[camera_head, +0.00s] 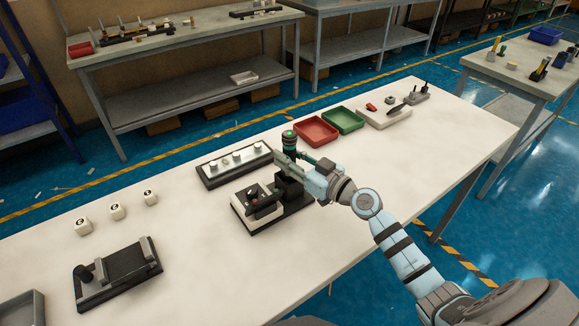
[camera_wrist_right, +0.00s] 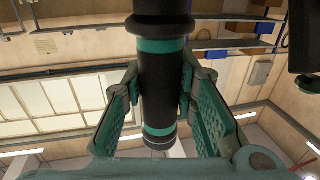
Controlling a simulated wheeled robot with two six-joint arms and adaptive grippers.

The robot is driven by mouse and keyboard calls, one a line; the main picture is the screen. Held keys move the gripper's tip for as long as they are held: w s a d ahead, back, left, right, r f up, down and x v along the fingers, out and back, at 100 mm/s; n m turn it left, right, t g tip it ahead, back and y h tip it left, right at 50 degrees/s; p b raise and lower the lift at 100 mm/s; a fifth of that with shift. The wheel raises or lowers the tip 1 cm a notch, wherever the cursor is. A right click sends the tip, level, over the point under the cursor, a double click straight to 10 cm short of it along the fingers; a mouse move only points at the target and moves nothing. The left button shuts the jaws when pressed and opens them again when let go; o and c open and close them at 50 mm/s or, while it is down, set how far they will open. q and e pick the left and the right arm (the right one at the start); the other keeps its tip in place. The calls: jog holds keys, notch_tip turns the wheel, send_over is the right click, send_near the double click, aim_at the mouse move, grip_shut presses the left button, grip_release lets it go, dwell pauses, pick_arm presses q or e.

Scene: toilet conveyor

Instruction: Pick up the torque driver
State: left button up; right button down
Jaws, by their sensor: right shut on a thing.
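The torque driver (camera_head: 289,140) is black with green bands and stands upright near the middle of the white table. It fills the middle of the right wrist view (camera_wrist_right: 162,75), between the two finger pads. My right gripper (camera_head: 287,159) comes in from the right and is shut on the driver's body. The driver's lower end is hidden behind the gripper and a black stand (camera_head: 291,190) below it, so I cannot tell whether it touches the stand. My left gripper is not in view.
A black fixture with a white block (camera_head: 243,211) sits in front of the gripper. A tray with several white knobs (camera_head: 211,180) lies behind left. Red (camera_head: 316,131) and green (camera_head: 343,121) trays stand at the back right. The table's front left holds a black fixture (camera_head: 117,278).

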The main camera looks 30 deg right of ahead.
aim_at(289, 133)
jog(key=shift+r, duration=0.15)
notch_tip(289, 133, up, 11)
jog(key=p, duration=0.6)
notch_tip(289, 133, up, 9)
jog(key=p, duration=0.2)
jog(key=c, duration=2)
grip_release()
jog(key=shift+c, duration=0.2)
grip_shut()
